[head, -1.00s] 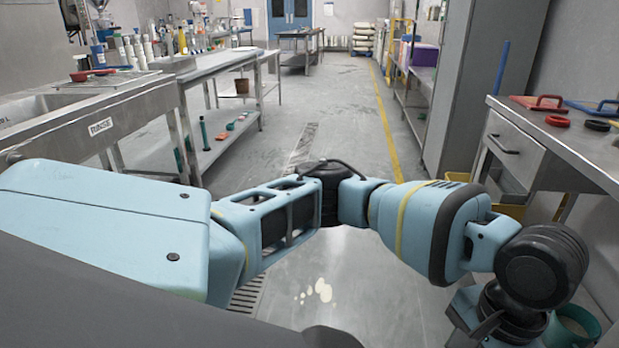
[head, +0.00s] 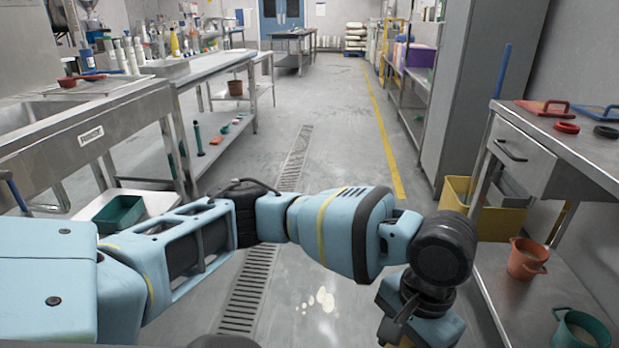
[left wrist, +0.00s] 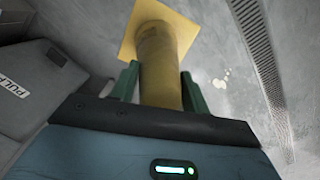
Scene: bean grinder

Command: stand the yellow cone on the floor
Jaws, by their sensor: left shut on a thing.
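The yellow cone (left wrist: 163,45) is in the left wrist view, between the green fingers of my left gripper (left wrist: 158,88). The gripper is shut on the cone's narrow body. The cone's square base plate points away from the gripper, with the floor behind it. I cannot tell how high it is above the floor. In the head view my left arm reaches across the middle, but its fingers and the cone are below the picture. My right gripper is in neither view. The grey floor (head: 340,150) shows around the arm.
Pale splashes (head: 318,300) and a drain grate (head: 245,295) are on the floor. A yellow bin (head: 485,212) stands at the right. An orange jug (head: 527,260) sits on the lower shelf of the right counter. A sink bench (head: 85,135) stands at the left. The aisle ahead is clear.

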